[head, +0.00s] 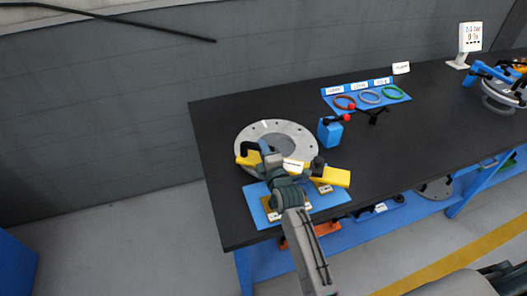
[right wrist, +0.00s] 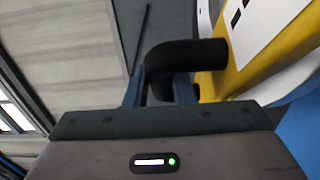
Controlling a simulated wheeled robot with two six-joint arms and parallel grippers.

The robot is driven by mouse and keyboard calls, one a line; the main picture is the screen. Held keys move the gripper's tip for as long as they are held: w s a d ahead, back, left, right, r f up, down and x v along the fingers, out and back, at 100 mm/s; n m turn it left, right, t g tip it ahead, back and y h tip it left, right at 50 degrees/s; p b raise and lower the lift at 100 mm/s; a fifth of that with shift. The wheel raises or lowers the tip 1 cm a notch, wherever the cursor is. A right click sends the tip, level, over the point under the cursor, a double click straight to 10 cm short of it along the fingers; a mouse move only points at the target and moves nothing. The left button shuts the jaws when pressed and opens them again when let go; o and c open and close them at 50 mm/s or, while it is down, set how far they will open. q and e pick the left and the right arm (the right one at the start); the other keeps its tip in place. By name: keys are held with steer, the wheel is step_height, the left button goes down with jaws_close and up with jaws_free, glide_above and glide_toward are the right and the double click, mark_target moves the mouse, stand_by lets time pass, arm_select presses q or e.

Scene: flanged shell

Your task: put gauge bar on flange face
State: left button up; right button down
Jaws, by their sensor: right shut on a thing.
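The gauge bar (head: 335,177) is yellow, with a white label and a black handle near each end. My right gripper (head: 266,149) is shut on its left black handle (head: 248,148). In the right wrist view my blue fingers (right wrist: 160,90) close around the bent black handle (right wrist: 185,55), beside the yellow bar (right wrist: 265,62). The flange face (head: 250,133) is a round grey ring with bolt holes. The bar crosses its front part and sticks out to the right; I cannot tell whether it touches. My left gripper is not in view.
A blue board (head: 254,200) with tan pads lies at the table's front edge. A blue can (head: 330,133) stands right of the flange. Behind it, a blue tray (head: 350,91) holds coloured rings. The black table (head: 430,120) is mostly clear to the right.

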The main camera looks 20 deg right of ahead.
steer(key=shift+f, duration=0.7)
steer(key=shift+f, duration=0.15)
steer(key=c, duration=1.2)
jaws_free()
steer(key=shift+c, duration=0.2)
